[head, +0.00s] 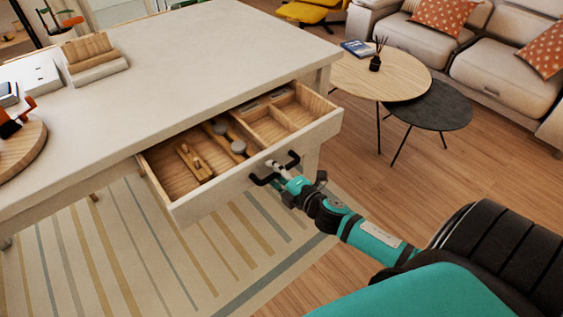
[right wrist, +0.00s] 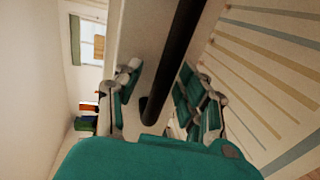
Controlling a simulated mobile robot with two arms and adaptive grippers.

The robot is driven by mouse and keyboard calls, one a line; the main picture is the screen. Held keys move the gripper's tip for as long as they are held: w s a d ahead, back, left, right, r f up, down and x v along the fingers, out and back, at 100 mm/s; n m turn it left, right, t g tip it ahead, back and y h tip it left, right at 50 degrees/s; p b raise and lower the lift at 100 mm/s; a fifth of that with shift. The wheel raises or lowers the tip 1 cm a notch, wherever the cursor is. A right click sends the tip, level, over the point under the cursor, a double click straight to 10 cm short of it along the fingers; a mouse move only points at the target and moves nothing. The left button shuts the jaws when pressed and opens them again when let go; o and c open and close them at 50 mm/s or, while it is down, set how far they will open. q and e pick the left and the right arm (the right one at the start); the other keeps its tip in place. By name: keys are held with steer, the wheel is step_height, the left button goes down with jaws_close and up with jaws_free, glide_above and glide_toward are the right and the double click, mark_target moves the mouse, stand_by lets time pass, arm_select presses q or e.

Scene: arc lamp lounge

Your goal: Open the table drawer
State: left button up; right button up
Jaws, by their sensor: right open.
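The table (head: 190,60) is pale, and its drawer (head: 215,195) is pulled well out, with the wooden compartments showing. A black bar handle (head: 260,181) is on the drawer front. My right gripper (head: 279,170) is at this handle, with its fingers open. In the right wrist view, the dark handle bar (right wrist: 178,55) runs between the spread fingers of the gripper (right wrist: 160,97). I cannot tell whether a finger touches it. My left gripper is not in view.
Small wooden items (head: 193,160) and grey-topped pieces (head: 238,147) lie in the drawer. A striped rug (head: 150,250) is below. A round wooden table (head: 405,75) and a dark one (head: 440,105) stand at the right near a sofa (head: 490,70). Wood floor between is clear.

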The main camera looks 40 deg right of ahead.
steer(key=v, duration=1.1)
steer(key=shift+s, duration=0.4)
steer(key=shift+d, duration=0.1)
steer(key=s+d+f+m+g+h, duration=0.1)
steer(key=s+f+m+g, duration=0.3)
steer(key=f, duration=1)
steer(key=s+d+f+m+g+h, duration=0.15)
steer(key=s+f+m, duration=0.35)
steer(key=f, duration=0.9)
steer(key=s+a+f+m+g, duration=0.3)
steer(key=s+a+f+g, duration=0.1)
steer(key=s+f, duration=0.5)
steer(key=s+a+f+m+g+y, duration=0.1)
steer(key=s+a+f+m+g, duration=0.3)
steer(key=s+f, duration=0.6)
steer(key=s+a+g, duration=0.1)
steer(key=s+a, duration=0.1)
steer(key=s, duration=0.2)
steer(key=shift+s+a+f+m, duration=0.2)
steer(key=shift+a+f+m, duration=0.05)
steer(key=shift+a+m, duration=0.1)
